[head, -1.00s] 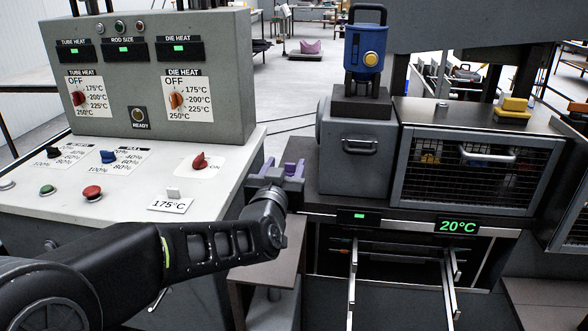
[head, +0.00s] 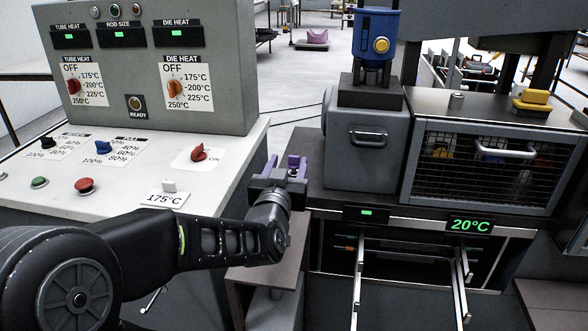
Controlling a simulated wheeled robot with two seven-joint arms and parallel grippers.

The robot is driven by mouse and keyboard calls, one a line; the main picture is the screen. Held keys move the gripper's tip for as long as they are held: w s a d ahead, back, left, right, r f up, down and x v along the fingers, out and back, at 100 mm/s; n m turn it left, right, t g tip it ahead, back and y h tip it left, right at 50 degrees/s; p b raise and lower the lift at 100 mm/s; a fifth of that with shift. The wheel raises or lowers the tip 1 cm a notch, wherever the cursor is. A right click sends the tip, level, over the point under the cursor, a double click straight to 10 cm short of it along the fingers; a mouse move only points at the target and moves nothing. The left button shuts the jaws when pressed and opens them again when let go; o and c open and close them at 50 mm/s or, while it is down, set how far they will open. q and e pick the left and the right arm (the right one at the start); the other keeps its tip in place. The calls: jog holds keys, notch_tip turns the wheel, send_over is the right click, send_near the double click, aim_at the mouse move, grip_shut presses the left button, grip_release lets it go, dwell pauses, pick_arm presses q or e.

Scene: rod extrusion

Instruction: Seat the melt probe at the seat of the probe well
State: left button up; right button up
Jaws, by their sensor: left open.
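I cannot tell for certain which things are the melt probe and the probe well. A blue device (head: 377,33) with a yellow button stands upright on a black block (head: 370,93) on the grey box; its top is cut off by the picture edge. A small metal cylinder (head: 456,100) stands on the top of the mesh-fronted cabinet. My left gripper (head: 284,166) has purple fingers, spread apart with nothing visible between them. It is left of the grey box, apart from the blue device and lower in the picture. My right gripper is out of view.
The grey box (head: 365,157) with a handle stands beside the mesh-fronted cabinet (head: 485,165). A yellow-handled piece (head: 531,105) sits on the cabinet's right. A control console (head: 150,65) with knobs is at left. A display (head: 470,224) reads 20°C. Metal rails (head: 358,280) project below.

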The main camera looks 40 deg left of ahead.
aim_at(294, 160)
pick_arm(q)
notch_tip(294, 160, down, 3)
jog(key=shift+w+a+f, duration=0.1)
jog(key=shift+w+a+r, duration=0.2)
jog(key=shift+w, duration=0.25)
jog(key=shift+w+a+f, duration=0.1)
jog(key=shift+w, duration=0.1)
jog(key=shift+w, duration=0.1)
jog(key=x, duration=0.5)
jog(key=shift+w+a, duration=0.2)
jog(key=shift+w, duration=0.05)
jog(key=shift+c, duration=0.2)
grip_shut()
